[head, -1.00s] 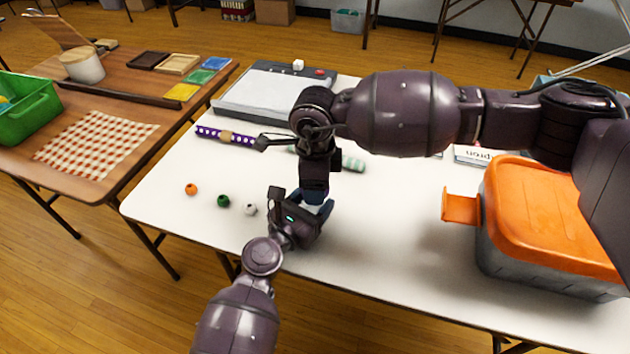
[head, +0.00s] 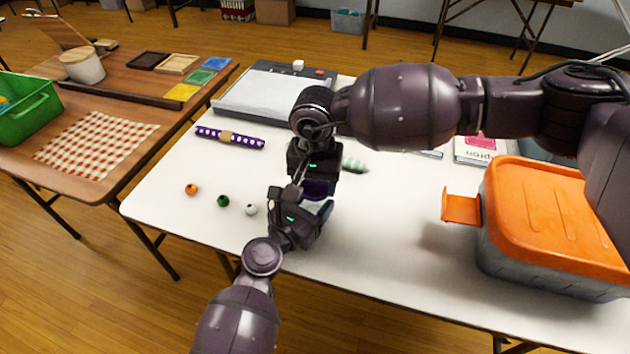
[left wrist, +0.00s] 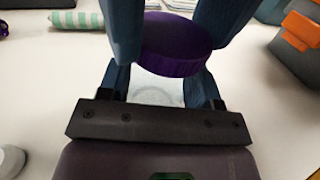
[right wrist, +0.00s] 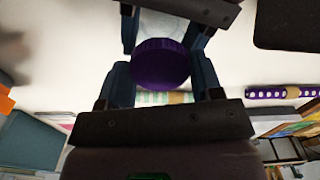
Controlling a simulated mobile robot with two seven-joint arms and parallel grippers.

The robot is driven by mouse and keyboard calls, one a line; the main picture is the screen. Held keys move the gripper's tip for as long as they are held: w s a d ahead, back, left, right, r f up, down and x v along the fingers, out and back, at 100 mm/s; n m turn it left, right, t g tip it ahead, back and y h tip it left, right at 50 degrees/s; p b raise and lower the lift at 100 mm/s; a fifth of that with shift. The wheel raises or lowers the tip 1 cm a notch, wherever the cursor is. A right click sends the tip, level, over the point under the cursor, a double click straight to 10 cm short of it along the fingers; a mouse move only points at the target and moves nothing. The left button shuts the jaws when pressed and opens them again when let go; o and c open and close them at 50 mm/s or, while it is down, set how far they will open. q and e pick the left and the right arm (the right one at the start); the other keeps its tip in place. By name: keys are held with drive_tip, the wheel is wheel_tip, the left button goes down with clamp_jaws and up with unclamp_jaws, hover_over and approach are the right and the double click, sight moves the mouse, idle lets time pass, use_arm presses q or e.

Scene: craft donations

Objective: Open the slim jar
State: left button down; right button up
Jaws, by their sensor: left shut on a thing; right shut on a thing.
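The slim jar has a clear, pale body (head: 311,208) and a purple lid (head: 319,188). It is near the table's front edge. My left gripper (left wrist: 160,88) is shut around the body, which shows between its fingers in the left wrist view. My right gripper (right wrist: 162,78) comes from above and is shut on the lid (right wrist: 160,64), with one finger on each side. The lid lies over the body's mouth end; the fingers hide the joint, and I cannot tell whether lid and body still touch.
Orange, green and white beads (head: 223,201) lie left of the jar. A purple dotted roll (head: 230,137) and a mint striped roll (head: 354,165) lie behind. A grey bin with an orange lid (head: 550,215) stands right. A paper trimmer (head: 270,95) is at the back.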

sight(315, 186)
drive_tip(key=n, duration=0.5)
drive_tip(key=shift+n, duration=0.4)
drive_tip(key=n, duration=0.6)
drive_tip(key=shift+r, duration=0.3)
drive_tip(key=shift+r, duration=0.35)
drive_tip(key=shift+r, duration=0.55)
drive_tip(key=shift+r, duration=1.95)
use_arm(q)
drive_tip(key=shift+c, duration=1.1)
unclamp_jaws()
